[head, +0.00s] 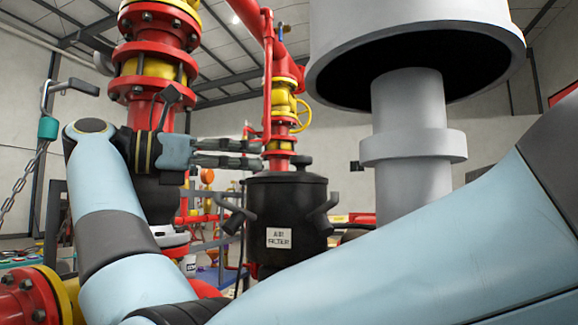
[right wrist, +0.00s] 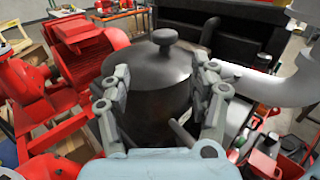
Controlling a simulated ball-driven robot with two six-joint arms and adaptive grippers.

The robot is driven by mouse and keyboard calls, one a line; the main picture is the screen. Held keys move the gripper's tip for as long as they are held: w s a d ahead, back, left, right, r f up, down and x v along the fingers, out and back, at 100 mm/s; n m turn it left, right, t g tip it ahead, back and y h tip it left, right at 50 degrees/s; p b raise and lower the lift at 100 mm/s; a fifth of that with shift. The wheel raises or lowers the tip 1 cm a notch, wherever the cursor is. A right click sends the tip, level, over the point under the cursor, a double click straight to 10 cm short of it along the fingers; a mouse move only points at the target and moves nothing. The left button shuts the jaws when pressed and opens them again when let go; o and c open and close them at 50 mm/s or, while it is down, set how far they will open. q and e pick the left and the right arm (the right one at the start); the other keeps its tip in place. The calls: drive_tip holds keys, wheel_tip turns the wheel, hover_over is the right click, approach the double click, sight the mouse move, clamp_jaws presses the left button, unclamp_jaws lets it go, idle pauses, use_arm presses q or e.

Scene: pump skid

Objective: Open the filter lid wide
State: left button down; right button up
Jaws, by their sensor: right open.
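The black air filter (head: 285,225) stands upright in the middle of the head view, with a white label on its front. Its round black lid (head: 300,177) lies flat on top and looks closed, with a knob in the centre. Dark clamp handles stick out at both sides of the housing. My right gripper (head: 262,154) is open and empty, to the left of the lid knob and about level with the lid top. In the right wrist view its fingers (right wrist: 161,68) show on either side of the lid (right wrist: 160,68); I cannot tell whether they touch it. My left gripper is not in view.
A red and yellow pipe column (head: 160,65) rises at the left. A thick pale grey pipe (head: 410,140) stands right of the filter. A chain (head: 25,185) hangs at the far left.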

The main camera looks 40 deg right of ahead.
sight(291, 161)
drive_tip(key=d, duration=0.1)
drive_tip(key=s+d+p, duration=0.1)
drive_tip(key=s+d, duration=0.1)
drive_tip(key=d, duration=0.1)
drive_tip(key=shift+s+r, duration=0.25)
drive_tip(key=shift+r, duration=0.15)
drive_tip(key=x, duration=0.1)
drive_tip(key=p+x, duration=0.1)
drive_tip(key=x, duration=0.2)
drive_tip(key=shift+w+d+f, duration=0.15)
drive_tip(key=shift+w+d, duration=0.05)
drive_tip(key=shift+d, duration=0.15)
drive_tip(key=shift+s+d+p, duration=0.25)
drive_tip(key=shift+d+p, duration=0.05)
drive_tip(key=shift+d, duration=0.15)
drive_tip(key=shift+d+f, duration=0.1)
drive_tip(key=c, duration=0.6)
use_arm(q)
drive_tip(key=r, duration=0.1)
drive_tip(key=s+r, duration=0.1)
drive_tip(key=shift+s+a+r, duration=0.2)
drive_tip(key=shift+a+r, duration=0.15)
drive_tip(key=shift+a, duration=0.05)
use_arm(e)
clamp_jaws()
